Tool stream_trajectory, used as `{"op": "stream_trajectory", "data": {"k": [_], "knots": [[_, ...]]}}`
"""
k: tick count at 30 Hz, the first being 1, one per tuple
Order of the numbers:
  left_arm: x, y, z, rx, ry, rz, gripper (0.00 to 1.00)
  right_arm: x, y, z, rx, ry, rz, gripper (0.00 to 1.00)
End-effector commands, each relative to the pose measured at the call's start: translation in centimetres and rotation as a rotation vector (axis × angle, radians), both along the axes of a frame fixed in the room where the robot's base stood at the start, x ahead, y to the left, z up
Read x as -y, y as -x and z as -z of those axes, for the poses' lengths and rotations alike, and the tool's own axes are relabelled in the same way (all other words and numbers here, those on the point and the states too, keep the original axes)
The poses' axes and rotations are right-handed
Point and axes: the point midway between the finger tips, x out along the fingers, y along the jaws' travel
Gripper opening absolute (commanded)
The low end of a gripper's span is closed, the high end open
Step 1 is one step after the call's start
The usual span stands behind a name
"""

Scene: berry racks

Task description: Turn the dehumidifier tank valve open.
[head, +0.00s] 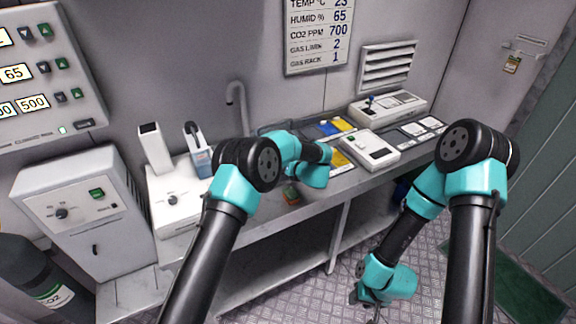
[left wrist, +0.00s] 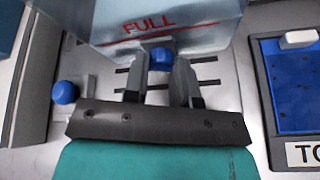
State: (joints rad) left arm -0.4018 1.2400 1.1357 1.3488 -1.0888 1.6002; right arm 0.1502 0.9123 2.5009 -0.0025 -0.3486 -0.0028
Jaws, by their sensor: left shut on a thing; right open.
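In the left wrist view a clear tank (left wrist: 115,18) with a red FULL line stands at the top. A blue valve knob (left wrist: 160,58) is at its lower front. My left gripper (left wrist: 162,68) has its two fingers on either side of this knob, shut on it. In the head view the left fingertips and the valve are hidden behind my left arm. My right gripper (head: 369,303) hangs low over the floor in the head view, open and away from the bench.
A second blue knob (left wrist: 66,92) sits left of the gripper, and a blue tray (left wrist: 290,85) lies to the right. The bench also holds a white device (head: 370,150). A gas cylinder (head: 40,278) and a grey cabinet (head: 80,205) stand at left.

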Motion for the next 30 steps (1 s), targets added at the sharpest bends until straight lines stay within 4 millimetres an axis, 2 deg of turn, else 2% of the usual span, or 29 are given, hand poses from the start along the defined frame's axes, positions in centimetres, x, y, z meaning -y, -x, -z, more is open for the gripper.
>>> {"op": "stream_trajectory", "data": {"k": [14, 15, 21, 22, 30], "knots": [[0.03, -0.01, -0.03, -0.009, -0.019, 0.001, 0.01, 0.0, 0.0, 0.0, 0.0, 0.0, 0.0, 0.43], [0.03, -0.01, -0.03, -0.009, -0.019, 0.001, 0.29, 0.0, 0.0, 0.0, 0.0, 0.0, 0.0, 0.43], [0.03, 0.0, -0.02, -0.008, -0.018, 0.0, 0.48, 0.0, 0.0, 0.0, 0.0, 0.0, 0.0, 0.43], [0.03, 0.0, -0.02, -0.008, -0.018, 0.0, 0.51, 0.0, 0.0, 0.0, 0.0, 0.0, 0.0, 0.43], [0.08, 0.06, -0.04, -0.008, -0.018, 0.0, 0.51, 0.0, 0.0, 0.0, 0.0, 0.0, 0.0, 0.43]]}}
